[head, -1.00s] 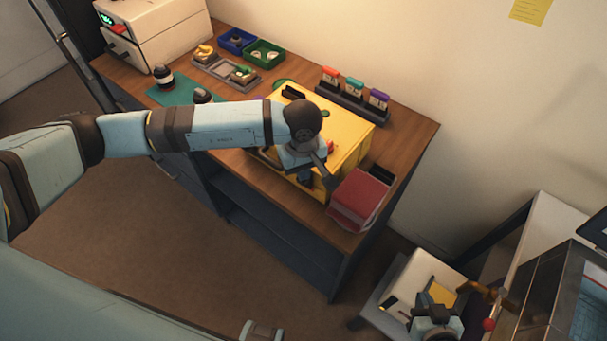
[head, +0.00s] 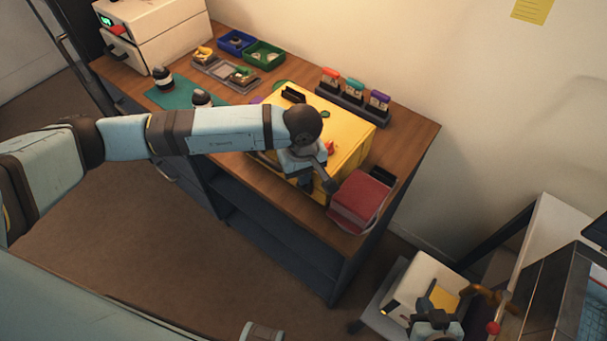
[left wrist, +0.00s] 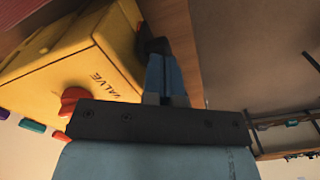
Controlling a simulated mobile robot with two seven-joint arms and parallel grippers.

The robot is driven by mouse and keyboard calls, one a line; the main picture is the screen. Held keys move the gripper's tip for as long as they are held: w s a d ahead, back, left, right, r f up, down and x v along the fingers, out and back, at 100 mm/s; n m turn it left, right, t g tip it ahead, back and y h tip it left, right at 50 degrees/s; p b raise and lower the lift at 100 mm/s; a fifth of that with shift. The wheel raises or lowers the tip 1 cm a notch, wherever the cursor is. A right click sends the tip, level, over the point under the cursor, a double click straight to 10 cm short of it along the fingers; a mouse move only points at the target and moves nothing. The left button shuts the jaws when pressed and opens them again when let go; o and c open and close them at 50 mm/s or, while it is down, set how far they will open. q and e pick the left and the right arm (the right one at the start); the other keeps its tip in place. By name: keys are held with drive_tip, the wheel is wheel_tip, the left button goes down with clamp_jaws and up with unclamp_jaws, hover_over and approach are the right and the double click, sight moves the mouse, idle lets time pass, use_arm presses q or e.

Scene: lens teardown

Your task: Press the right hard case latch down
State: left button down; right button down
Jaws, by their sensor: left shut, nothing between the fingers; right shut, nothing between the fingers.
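The yellow hard case (head: 345,130) stands closed on the wooden bench, and it also fills the upper left of the left wrist view (left wrist: 60,65). A red part (head: 330,147) on it also shows in the left wrist view (left wrist: 73,97), near the word VALVE. My left gripper (head: 306,186) is shut and empty at the case's front right edge. In the left wrist view its fingers (left wrist: 165,80) reach a dark part (left wrist: 152,45) at the case's edge; I cannot tell whether this is the latch or whether they touch. My right gripper (head: 432,296) is shut and empty, far from the case.
A red box (head: 360,195) stands close to the right of the case and my left gripper. A rack with coloured-top bottles (head: 352,103) is behind. Blue (head: 236,41) and green (head: 264,53) trays lie at the back left. My left forearm crosses over the bench front.

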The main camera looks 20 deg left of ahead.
use_arm(q)
drive_tip(key=shift+r+p, duration=0.5)
drive_tip(key=shift+r, duration=1)
wheel_tip(320, 180, up, 4)
drive_tip(key=shift+p, duration=0.55)
